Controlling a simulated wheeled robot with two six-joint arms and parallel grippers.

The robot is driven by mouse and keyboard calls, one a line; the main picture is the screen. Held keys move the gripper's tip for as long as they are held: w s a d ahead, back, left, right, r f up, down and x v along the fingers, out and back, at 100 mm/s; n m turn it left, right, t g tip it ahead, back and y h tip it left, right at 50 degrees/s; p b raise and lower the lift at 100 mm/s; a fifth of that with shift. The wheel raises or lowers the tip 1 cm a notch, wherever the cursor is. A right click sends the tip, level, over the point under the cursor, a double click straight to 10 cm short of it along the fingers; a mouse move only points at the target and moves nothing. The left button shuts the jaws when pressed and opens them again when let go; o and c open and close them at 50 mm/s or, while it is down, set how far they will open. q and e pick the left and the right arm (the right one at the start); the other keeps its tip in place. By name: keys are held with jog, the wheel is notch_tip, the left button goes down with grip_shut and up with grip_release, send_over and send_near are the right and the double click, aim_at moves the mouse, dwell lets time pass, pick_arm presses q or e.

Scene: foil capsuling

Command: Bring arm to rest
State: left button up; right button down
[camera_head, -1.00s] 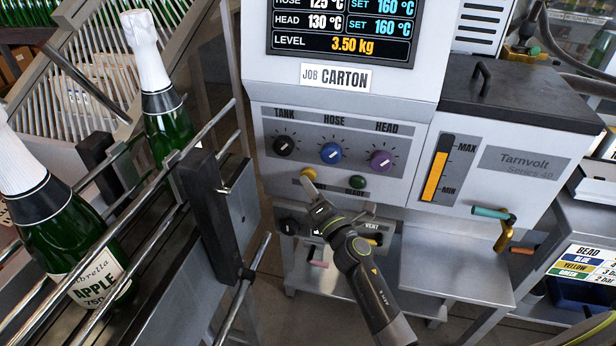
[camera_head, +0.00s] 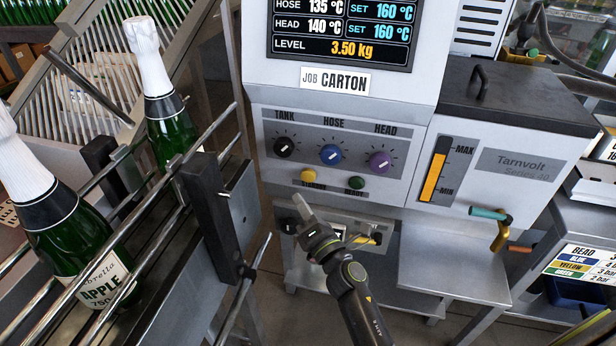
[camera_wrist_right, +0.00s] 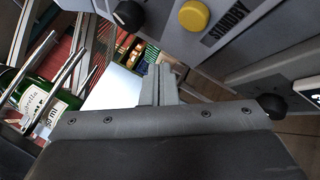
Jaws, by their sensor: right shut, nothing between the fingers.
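My right gripper (camera_head: 302,207) is shut and empty, in front of the lower part of the machine's control panel. Its fingertips are below the yellow standby button (camera_head: 308,175) and apart from it. In the right wrist view the closed fingers (camera_wrist_right: 158,86) point away from the camera, with the yellow button (camera_wrist_right: 193,15) above and to the right. My left gripper is not in view.
The grey machine (camera_head: 420,110) has tank, hose and head knobs and a display. Foil-topped green bottles (camera_head: 70,240) stand between metal rails at left, beside a dark post (camera_head: 213,215). A shelf (camera_head: 455,268) juts out at lower right.

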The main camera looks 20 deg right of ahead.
dwell(0.4)
jog(key=s+d+f+m+g+h+p, duration=0.1)
jog(key=s+d+f+m+g, duration=0.3)
jog(key=f, duration=0.7)
jog(key=s+d+f+m+g+h+p, duration=0.15)
jog(key=s+f+m, duration=0.45)
jog(key=f, duration=0.6)
jog(key=s+d+f+m+g+h, duration=0.2)
jog(key=s+d+f+m+g, duration=0.25)
jog(key=f, duration=0.65)
jog(key=s+d+f+m+g, duration=0.1)
jog(key=s+f+m+g, duration=0.2)
jog(key=s, duration=0.8)
jog(key=s+d+f+m+g+p, duration=0.1)
jog(key=s+f+m+g, duration=0.2)
jog(key=s, duration=0.9)
jog(key=s+d+f+m+g, duration=0.2)
jog(key=s+f+m, duration=0.4)
jog(key=s, duration=0.5)
notch_tip(320, 180, down, 2)
jog(key=shift+s+f+g, duration=0.2)
jog(key=shift+f+g, duration=0.05)
jog(key=shift+g, duration=0.25)
